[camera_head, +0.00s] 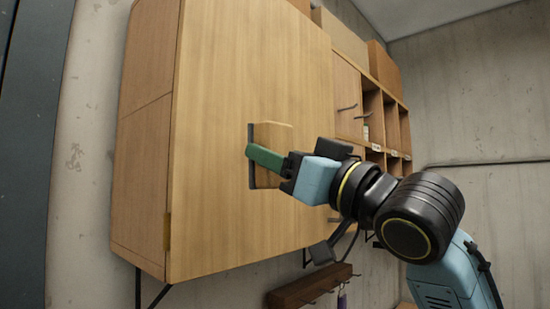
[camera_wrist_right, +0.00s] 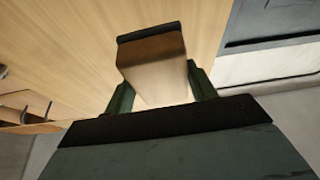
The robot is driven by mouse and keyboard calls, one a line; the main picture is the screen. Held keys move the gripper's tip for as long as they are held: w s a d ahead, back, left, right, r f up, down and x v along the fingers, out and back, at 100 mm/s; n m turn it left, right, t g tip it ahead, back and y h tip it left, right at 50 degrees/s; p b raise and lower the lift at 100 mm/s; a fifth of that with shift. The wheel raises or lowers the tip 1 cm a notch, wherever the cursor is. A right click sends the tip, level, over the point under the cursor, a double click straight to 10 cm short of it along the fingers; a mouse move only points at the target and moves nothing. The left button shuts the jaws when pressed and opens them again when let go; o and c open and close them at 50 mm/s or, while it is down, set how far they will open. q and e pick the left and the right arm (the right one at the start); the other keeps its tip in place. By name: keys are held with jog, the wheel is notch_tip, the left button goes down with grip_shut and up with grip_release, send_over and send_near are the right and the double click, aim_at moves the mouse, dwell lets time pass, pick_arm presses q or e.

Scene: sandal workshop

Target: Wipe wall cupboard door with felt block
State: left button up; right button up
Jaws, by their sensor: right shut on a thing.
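The wall cupboard door (camera_head: 245,80) is a large, closed, light-wood panel on the concrete wall. It also fills much of the right wrist view (camera_wrist_right: 60,40). The felt block (camera_head: 274,134) is a wooden block with a dark felt face, which points at the door. My right gripper (camera_head: 268,157) has green fingers and is shut on the block from its sides. In the right wrist view, the block (camera_wrist_right: 157,75) stands out between both fingers. Its felt is at or very near the door's middle; contact cannot be told for sure. My left gripper is not in view.
Open pigeonholes (camera_head: 373,108) stand right of the door, with boxes (camera_head: 343,38) on top. A dark wooden hook rack (camera_head: 305,287) hangs below the cupboard. Bare concrete wall (camera_head: 480,100) lies to the right.

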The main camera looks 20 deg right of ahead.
jog(key=shift+s+d, duration=0.45)
jog(key=shift+s, duration=0.2)
jog(key=shift+s+d, duration=0.45)
jog(key=shift+s, duration=0.2)
jog(key=shift+w+a+f, duration=0.1)
